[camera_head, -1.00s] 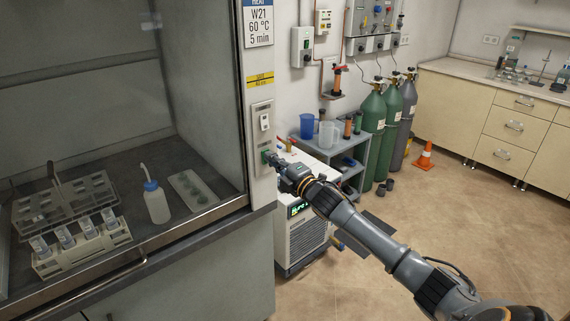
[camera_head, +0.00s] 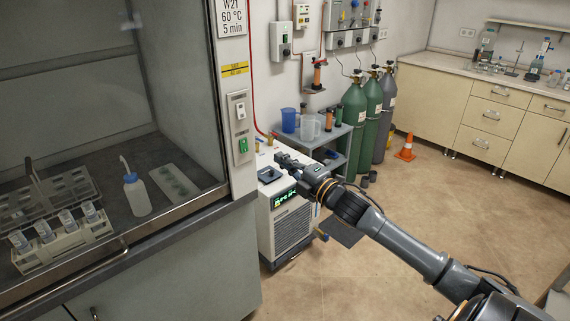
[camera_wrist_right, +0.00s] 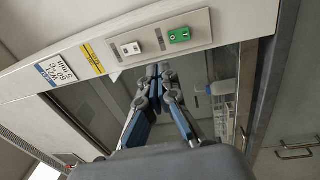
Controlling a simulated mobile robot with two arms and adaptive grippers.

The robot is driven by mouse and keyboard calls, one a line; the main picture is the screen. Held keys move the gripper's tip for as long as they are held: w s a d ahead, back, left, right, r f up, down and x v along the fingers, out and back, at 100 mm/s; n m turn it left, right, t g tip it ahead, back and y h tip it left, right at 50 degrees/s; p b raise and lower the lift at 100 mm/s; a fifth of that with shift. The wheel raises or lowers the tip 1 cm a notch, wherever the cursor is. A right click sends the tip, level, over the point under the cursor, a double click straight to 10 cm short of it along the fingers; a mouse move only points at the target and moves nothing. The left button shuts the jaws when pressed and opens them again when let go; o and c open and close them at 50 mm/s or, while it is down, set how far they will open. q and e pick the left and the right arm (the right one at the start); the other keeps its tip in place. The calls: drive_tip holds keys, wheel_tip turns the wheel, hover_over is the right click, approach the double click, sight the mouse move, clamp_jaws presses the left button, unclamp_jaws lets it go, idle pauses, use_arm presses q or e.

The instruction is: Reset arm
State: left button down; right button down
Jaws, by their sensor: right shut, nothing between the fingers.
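My right gripper (camera_head: 282,160) is shut and empty. In the head view it hangs in front of the white chiller unit, to the right of the fume hood's switch panel and apart from it. The panel (camera_head: 238,128) carries a white switch (camera_head: 240,111) and a green switch (camera_head: 243,145). In the right wrist view the shut fingers (camera_wrist_right: 161,72) point toward the hood, with the white switch (camera_wrist_right: 131,48) and the green switch (camera_wrist_right: 179,35) beyond them. My left gripper is in neither view.
The fume hood at the left holds a wash bottle (camera_head: 137,194), a vial rack (camera_head: 62,246) and a tray (camera_head: 173,181). The chiller (camera_head: 285,222) stands below my right gripper. Gas cylinders (camera_head: 353,128) and an orange cone (camera_head: 405,148) stand behind. The floor at the right is open.

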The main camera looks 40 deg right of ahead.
drive_tip(key=shift+s, duration=0.1)
idle(0.3)
drive_tip(key=s+d+f+m+g+h, duration=0.1)
drive_tip(key=d+f+m+g+h, duration=0.15)
drive_tip(key=f, duration=0.85)
drive_tip(key=s+d+f+m+g+h, duration=0.15)
drive_tip(key=f+m, duration=0.25)
drive_tip(key=f, duration=0.6)
drive_tip(key=s+a+f+m+g, duration=0.15)
drive_tip(key=s+f, duration=0.25)
drive_tip(key=f, duration=0.4)
drive_tip(key=s+f+m+g, duration=0.1)
drive_tip(key=s+f+g, duration=0.15)
drive_tip(key=f, duration=0.45)
drive_tip(key=s+f+m+g, duration=0.1)
drive_tip(key=s+f+m, duration=0.1)
drive_tip(key=s+f, duration=0.45)
drive_tip(key=s+a+f+m+g, duration=0.1)
drive_tip(key=s+a+f+g, duration=0.2)
drive_tip(key=s+a+f, duration=0.4)
drive_tip(key=s+a+f+m+g+y, duration=0.1)
drive_tip(key=s+a+f, duration=0.6)
drive_tip(key=s, duration=0.9)
drive_tip(key=s+a+f+m+g+y, duration=0.1)
drive_tip(key=s+a+f+m+g, duration=0.2)
drive_tip(key=s+f, duration=0.9)
drive_tip(key=a+g, duration=0.2)
drive_tip(key=a, duration=0.2)
drive_tip(key=shift+s+a, duration=0.35)
